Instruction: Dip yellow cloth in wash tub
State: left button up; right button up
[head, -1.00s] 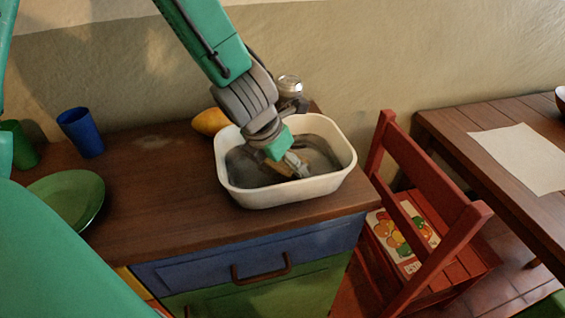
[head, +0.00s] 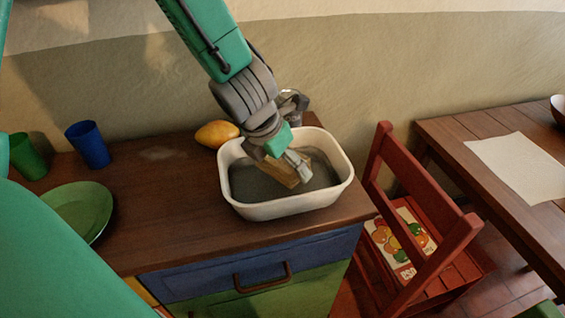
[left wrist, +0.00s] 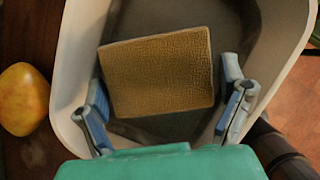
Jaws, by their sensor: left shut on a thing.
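The wash tub (head: 240,203) is a white rounded basin on the brown cabinet top, with greyish water inside. My left gripper (head: 296,168) reaches down into the tub from above, shut on the yellow cloth (head: 277,176). The cloth looks like a flat, stiff tan-yellow square and hangs tilted inside the tub. In the left wrist view the cloth (left wrist: 157,72) shows its textured face between the two fingers (left wrist: 165,108), with the tub rim (left wrist: 78,50) around it. I cannot tell whether its lower edge touches the water. My right gripper is not in view.
A yellow-orange fruit (head: 216,134) lies left of the tub. A jar (head: 294,97) stands behind it. A blue cup (head: 88,145), green cup (head: 27,157) and green plate (head: 75,208) are further left. A red chair (head: 420,208) and wooden table (head: 455,129) stand at right.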

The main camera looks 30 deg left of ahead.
pick_arm(q)
jog(key=shift+r+p, duration=3.2)
jog(key=shift+r, duration=1.05)
